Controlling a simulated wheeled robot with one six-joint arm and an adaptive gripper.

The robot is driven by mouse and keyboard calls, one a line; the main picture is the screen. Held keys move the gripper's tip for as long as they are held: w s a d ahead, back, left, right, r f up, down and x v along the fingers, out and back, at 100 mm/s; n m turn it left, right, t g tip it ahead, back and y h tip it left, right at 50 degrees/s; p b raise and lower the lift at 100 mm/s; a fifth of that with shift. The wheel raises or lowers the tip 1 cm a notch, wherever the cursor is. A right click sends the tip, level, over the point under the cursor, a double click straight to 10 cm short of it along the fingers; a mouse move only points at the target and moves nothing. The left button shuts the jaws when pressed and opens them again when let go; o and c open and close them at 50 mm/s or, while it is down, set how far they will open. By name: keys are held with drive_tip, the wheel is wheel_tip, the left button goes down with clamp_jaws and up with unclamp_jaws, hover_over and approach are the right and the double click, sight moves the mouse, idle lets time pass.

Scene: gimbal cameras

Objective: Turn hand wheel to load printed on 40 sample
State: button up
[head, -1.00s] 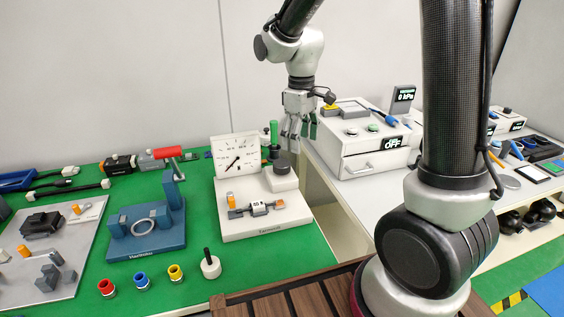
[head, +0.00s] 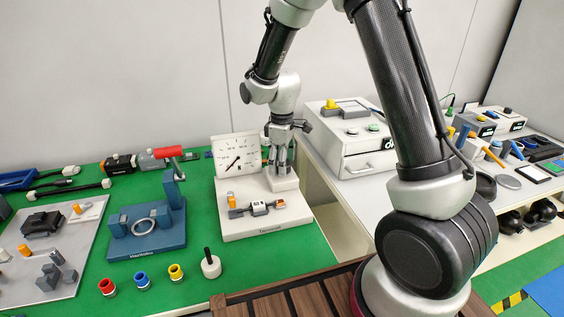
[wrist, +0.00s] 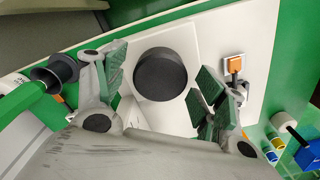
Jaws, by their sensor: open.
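The black round hand wheel (wrist: 162,74) sits on a white block of the white tester (head: 240,226). My gripper (head: 279,168) is above that block, pointing down, and hides the wheel in the head view. In the wrist view my gripper (wrist: 160,92) is open, with one green-padded finger on each side of the wheel; I see gaps, so it is not clasped. The dial gauge (head: 237,158) stands upright at the tester's back. A small grey sample (head: 259,209) lies across the tester's front between holders; its print is too small to read.
The blue hardness fixture (head: 146,225) stands left of the tester. A white drawer box (head: 352,150) is to the right. Several coloured rings and a black-handled weight (head: 210,265) stand in front.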

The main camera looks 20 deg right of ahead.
drive_tip(key=shift+c, duration=0.3)
drive_tip(key=c, duration=1)
drive_tip(key=shift+m, duration=0.4)
drive_tip(key=m, duration=0.2)
drive_tip(key=shift+m, duration=2.4)
drive_tip(key=o, duration=1.1)
drive_tip(key=shift+c, duration=0.2)
